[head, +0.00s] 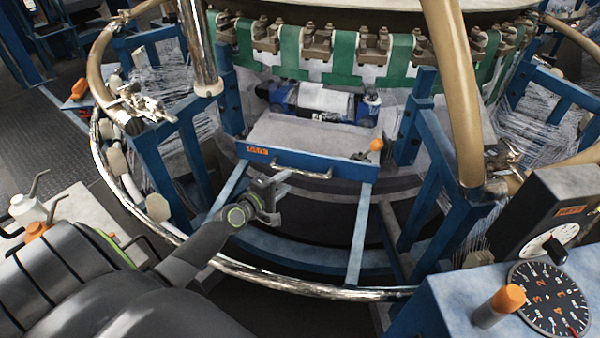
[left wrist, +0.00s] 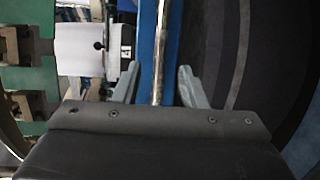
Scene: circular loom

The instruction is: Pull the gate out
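The gate (head: 290,160) appears to be the blue front bar with a grey plate (head: 285,135) behind it, below the green and white loom ring. A thin metal handle (head: 312,174) runs along its front. My left gripper (head: 277,187) is near the left end of this handle. In the left wrist view its two grey fingers (left wrist: 158,88) are apart. A shiny metal rod (left wrist: 160,50), probably the handle, lies in line with the gap between them, beside a blue bar (left wrist: 173,40). I cannot tell whether the fingers touch it. My right gripper is not in view.
A curved metal rail (head: 290,285) runs around the front, under my left arm. A thick tan pipe (head: 455,90) and blue posts stand to the right. A control box with a dial (head: 548,300) is at lower right. An orange knob (head: 376,145) sits near the plate.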

